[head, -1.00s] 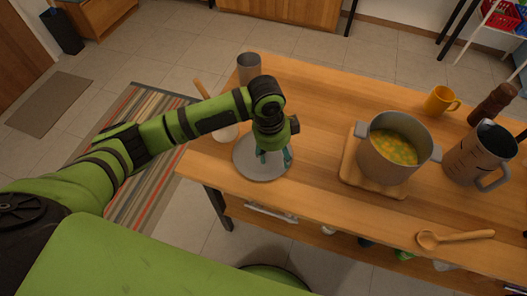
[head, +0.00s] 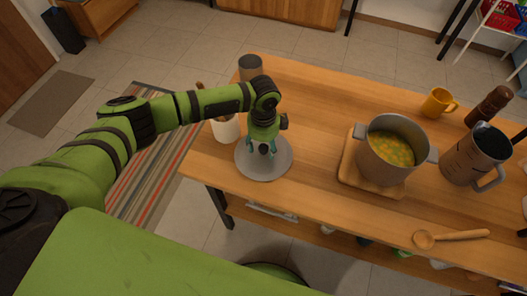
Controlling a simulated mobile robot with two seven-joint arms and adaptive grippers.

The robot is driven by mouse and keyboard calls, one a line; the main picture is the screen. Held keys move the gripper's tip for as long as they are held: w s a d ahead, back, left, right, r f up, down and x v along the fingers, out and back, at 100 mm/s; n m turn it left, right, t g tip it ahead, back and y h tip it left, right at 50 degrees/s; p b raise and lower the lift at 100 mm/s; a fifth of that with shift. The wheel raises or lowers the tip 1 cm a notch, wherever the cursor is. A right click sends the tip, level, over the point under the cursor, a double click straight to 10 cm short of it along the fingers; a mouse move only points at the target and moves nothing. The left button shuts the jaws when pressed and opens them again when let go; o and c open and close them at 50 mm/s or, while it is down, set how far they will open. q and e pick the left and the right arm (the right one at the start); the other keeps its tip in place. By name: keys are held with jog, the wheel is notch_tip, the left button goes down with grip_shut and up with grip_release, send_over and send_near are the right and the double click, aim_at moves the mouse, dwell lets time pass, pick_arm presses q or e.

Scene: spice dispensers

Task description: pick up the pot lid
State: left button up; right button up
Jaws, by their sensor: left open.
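The pot lid (head: 276,170) is a round grey disc lying on the left end of the wooden table. Its dark knob shows near its middle, between my gripper's fingers. My left gripper (head: 261,152) is over the lid, pointing down, with its teal fingertips apart on either side of the knob. Whether the fingers touch the knob or the lid I cannot tell. The grey pot (head: 385,170) holds yellow-green soup and stands uncovered on a wooden board (head: 352,178) to the right. My right gripper is not in view.
A white utensil crock (head: 226,129) stands close to the left of the lid, with a grey cup (head: 250,67) behind. A yellow mug (head: 438,102), pepper mill (head: 489,106), jug (head: 474,156) and wooden spoon (head: 450,238) are at the right. The table between lid and board is clear.

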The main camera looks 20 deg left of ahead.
pick_arm(q)
jog(key=shift+c, duration=0.4)
grip_shut()
jog(key=shift+r, duration=0.1)
